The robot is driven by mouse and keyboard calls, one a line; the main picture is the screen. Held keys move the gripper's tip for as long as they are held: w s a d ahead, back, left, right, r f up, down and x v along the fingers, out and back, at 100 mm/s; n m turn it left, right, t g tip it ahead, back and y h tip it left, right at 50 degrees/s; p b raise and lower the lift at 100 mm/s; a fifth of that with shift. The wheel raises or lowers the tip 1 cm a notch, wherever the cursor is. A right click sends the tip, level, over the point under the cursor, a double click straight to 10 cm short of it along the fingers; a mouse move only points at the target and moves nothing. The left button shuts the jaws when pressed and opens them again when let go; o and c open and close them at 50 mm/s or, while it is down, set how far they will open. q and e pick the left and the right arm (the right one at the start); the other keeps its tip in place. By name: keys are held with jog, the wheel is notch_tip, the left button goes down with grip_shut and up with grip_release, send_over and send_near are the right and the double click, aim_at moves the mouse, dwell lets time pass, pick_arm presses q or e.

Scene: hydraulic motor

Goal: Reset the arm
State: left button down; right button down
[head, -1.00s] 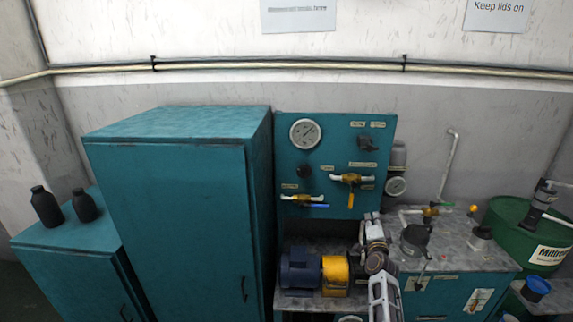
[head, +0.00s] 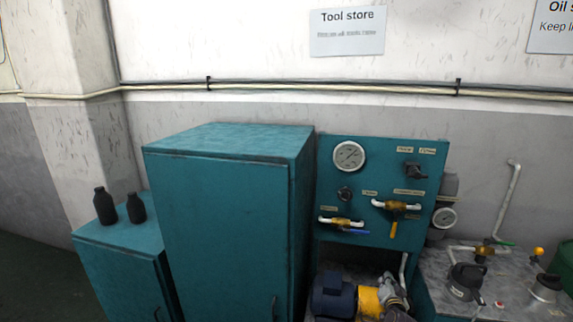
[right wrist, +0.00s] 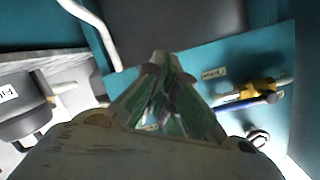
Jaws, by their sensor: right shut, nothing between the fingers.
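My right gripper (head: 391,284) shows at the bottom of the head view, right of the blue and yellow motor (head: 334,296). It partly covers the yellow end of the motor. In the right wrist view the gripper's fingertips (right wrist: 160,57) meet, and the gripper is shut and empty. My left gripper is not in view. The teal panel (head: 375,258) stands behind the motor. A brass valve with a blue handle (head: 343,223) and one with a yellow handle (head: 396,207) are on it. In the right wrist view a blue-handled valve (right wrist: 262,90) lies right of the fingertips.
A tall teal cabinet (head: 220,220) stands left of the panel, its door shut. A lower cabinet (head: 120,268) with two dark bottles (head: 105,205) is at the far left.

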jog(key=s+a+f+n+g+y, duration=0.1)
jog(key=s+a+f+n+g, duration=0.15)
jog(key=a+f, duration=0.45)
jog(key=s+a+f+n+g+y, duration=0.1)
jog(key=s+a+f+n+y, duration=0.15)
jog(key=f, duration=0.75)
jog(key=s+a+f+n+g+b, duration=0.1)
jog(key=s+a+f+n+g, duration=0.3)
jog(key=s+f, duration=1.15)
jog(key=s+f+n+g+b, duration=0.1)
jog(key=s+f+g, duration=0.1)
jog(key=s+f, duration=0.75)
jog(key=s+f+n+g+b, duration=0.1)
jog(key=s+f, duration=0.6)
jog(key=s, duration=0.6)
jog(key=s+d+f+g, duration=0.1)
jog(key=s+f, duration=0.1)
jog(key=s, duration=0.9)
jog(key=s+d+f+n+g+b, duration=0.1)
jog(key=s+f+g, duration=0.1)
jog(key=s, duration=0.9)
jog(key=shift+s+d+f, duration=0.15)
jog(key=shift+s+f, duration=0.2)
jog(key=shift+f, duration=0.25)
jog(key=shift+s, duration=0.15)
